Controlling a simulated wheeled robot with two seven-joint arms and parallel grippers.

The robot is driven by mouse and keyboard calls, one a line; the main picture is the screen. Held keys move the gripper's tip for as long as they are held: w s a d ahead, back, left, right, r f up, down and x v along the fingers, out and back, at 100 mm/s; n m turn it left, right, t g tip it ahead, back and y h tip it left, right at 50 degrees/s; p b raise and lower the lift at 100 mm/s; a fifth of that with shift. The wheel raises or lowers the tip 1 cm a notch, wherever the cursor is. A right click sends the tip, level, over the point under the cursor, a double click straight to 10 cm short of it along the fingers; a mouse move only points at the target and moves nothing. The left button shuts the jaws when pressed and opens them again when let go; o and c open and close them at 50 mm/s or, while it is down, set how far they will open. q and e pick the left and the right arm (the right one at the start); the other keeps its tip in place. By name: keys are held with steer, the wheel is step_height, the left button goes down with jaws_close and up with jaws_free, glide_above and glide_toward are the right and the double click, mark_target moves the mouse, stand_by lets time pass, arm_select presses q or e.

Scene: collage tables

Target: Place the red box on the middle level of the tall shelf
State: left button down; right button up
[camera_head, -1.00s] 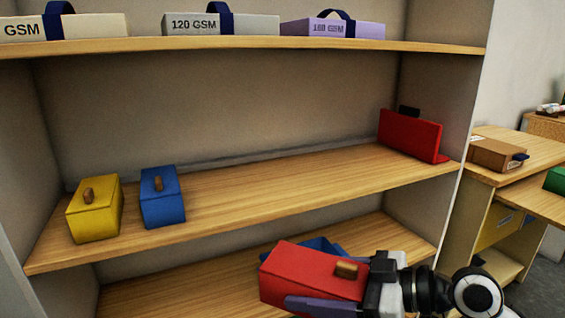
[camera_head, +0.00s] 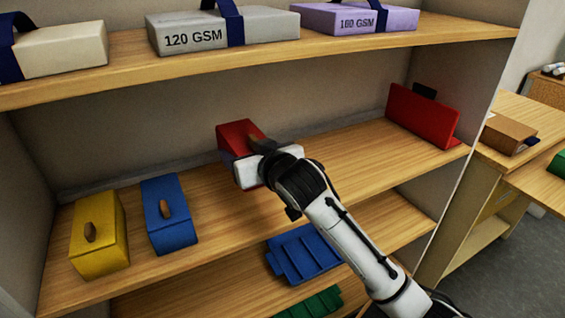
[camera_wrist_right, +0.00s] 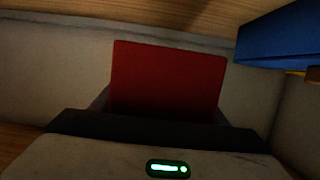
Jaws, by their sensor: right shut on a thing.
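The red box (camera_head: 238,130) is at the middle level of the tall shelf (camera_head: 355,175), right of the blue box and in front of the back panel. My right gripper (camera_head: 246,152) is shut on it, with the arm reaching in from the lower right. The gripper hides the box's lower part, so I cannot tell whether it touches the board. In the right wrist view the red box (camera_wrist_right: 167,80) fills the space in front of the gripper. My left gripper is not in view.
A yellow box (camera_head: 98,235) and a blue box (camera_head: 168,215) stand left on the same board. A red bookend-like piece (camera_head: 423,116) stands at its right end. Paper packs (camera_head: 222,28) lie above. Blue (camera_head: 305,255) and green trays (camera_head: 312,303) lie below.

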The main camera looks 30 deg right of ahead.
step_height(320, 180, down, 9)
steer(key=shift+f+b, duration=0.2)
steer(key=shift+b, duration=0.1)
steer(key=o, duration=1.1)
steer(key=v, duration=1.2)
steer(key=shift+a, duration=0.1)
